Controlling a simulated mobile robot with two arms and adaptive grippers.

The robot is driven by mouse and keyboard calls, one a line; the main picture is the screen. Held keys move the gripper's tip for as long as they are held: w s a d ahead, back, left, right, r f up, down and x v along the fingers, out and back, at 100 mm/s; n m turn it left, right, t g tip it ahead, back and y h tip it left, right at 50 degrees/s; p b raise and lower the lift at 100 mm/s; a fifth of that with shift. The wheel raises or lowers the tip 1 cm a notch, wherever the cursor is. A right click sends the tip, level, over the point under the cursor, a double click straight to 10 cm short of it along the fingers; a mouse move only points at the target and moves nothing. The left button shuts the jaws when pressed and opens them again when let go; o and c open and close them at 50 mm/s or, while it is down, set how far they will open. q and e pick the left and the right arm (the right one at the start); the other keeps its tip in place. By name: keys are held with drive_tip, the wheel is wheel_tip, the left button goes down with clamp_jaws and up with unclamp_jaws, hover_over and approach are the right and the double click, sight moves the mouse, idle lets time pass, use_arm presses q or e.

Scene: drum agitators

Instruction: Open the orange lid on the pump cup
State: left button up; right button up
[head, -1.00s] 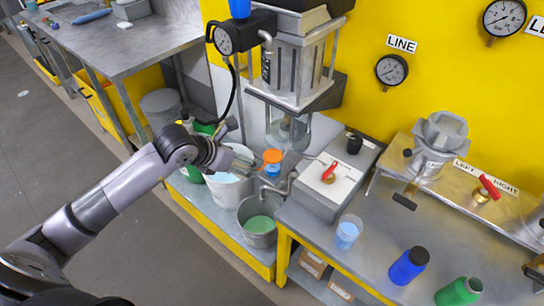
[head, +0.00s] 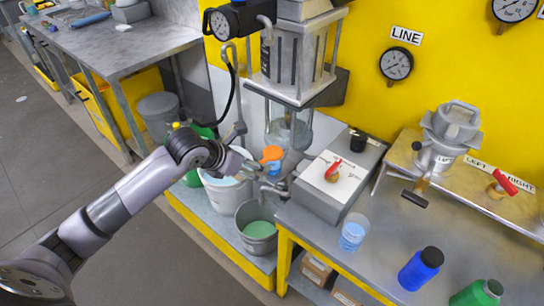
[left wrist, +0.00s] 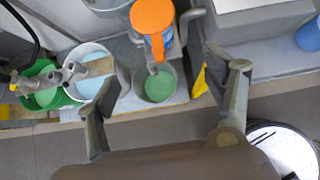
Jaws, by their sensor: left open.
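The orange lid (head: 271,154) sits on the pump cup under the metal pump housing, in the middle of the head view. It appears closed over the cup. In the left wrist view the lid (left wrist: 152,15) is at the top centre, with an orange tab pointing down toward my gripper. My left gripper (head: 274,178) is open and empty, just below the lid in the head view. In the left wrist view its fingers (left wrist: 162,68) are spread wide, with the lid's tab between and beyond them. The cup body is mostly hidden. My right gripper is not in view.
A bucket of green liquid (head: 257,230) and a white bucket of pale blue liquid (head: 222,196) stand below the arm. A clear beaker (head: 353,232) and a blue bottle (head: 421,268) stand farther right.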

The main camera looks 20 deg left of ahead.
sight(268, 157)
use_arm(q)
drive_tip(key=b+x, duration=0.3)
drive_tip(key=x, duration=0.1)
drive_tip(key=shift+w+f+b, duration=0.15)
drive_tip(key=shift+w+b, duration=0.1)
drive_tip(key=shift+b, duration=0.1)
drive_tip(key=c, duration=1.6)
drive_tip(key=shift+o, duration=0.2)
